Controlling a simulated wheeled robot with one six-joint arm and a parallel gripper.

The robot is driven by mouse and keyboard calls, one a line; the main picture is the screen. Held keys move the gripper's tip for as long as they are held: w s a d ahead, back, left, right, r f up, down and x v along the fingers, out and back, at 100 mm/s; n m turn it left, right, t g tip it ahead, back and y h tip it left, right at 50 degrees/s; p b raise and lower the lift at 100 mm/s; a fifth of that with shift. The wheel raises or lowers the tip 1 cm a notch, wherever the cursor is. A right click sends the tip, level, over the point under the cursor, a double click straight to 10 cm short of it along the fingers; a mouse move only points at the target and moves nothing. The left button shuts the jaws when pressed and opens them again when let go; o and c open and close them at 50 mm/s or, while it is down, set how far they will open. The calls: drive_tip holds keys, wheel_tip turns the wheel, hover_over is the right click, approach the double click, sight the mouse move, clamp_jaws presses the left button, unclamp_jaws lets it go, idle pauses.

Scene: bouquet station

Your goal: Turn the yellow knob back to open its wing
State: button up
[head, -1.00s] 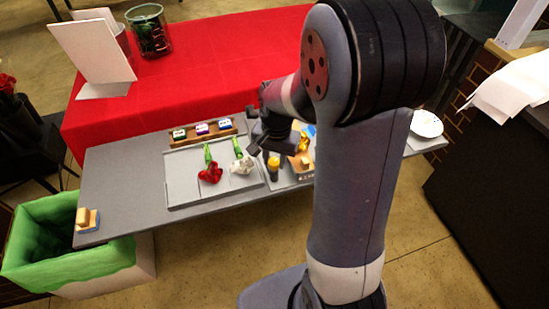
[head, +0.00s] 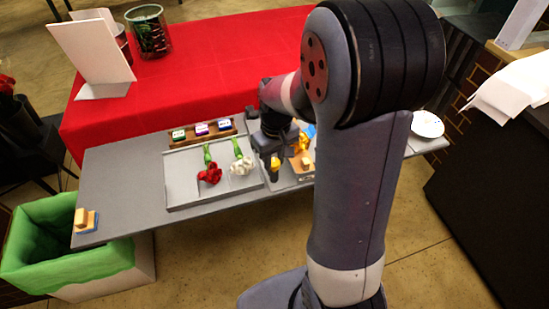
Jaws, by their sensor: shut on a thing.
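The yellow knob (head: 275,162) stands on a dark stem at the right edge of the grey panel in the head view. My gripper (head: 273,154) points down at it and is shut on its top, which the jaws partly hide. The grey panel (head: 183,188) lies flat on the grey table. A red flower (head: 209,174) and a white flower (head: 242,167) lie on it with green stems. I cannot make out the wing's edge or hinge clearly.
A wooden rack (head: 185,139) with small coloured blocks stands behind the panel. A cardboard-coloured tray (head: 303,162) and a yellow item (head: 303,143) sit close right of my gripper. A white plate (head: 427,124) is far right; a sponge-like block (head: 85,220) is far left.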

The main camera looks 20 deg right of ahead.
sight(275, 161)
drive_tip(key=shift+n, duration=1.1)
drive_tip(key=o, duration=1)
drive_tip(key=shift+c, duration=0.2)
drive_tip(key=shift+r, duration=0.15)
wheel_tip(275, 161, up, 11)
drive_tip(key=shift+d+f, duration=0.2)
drive_tip(key=shift+w, duration=0.1)
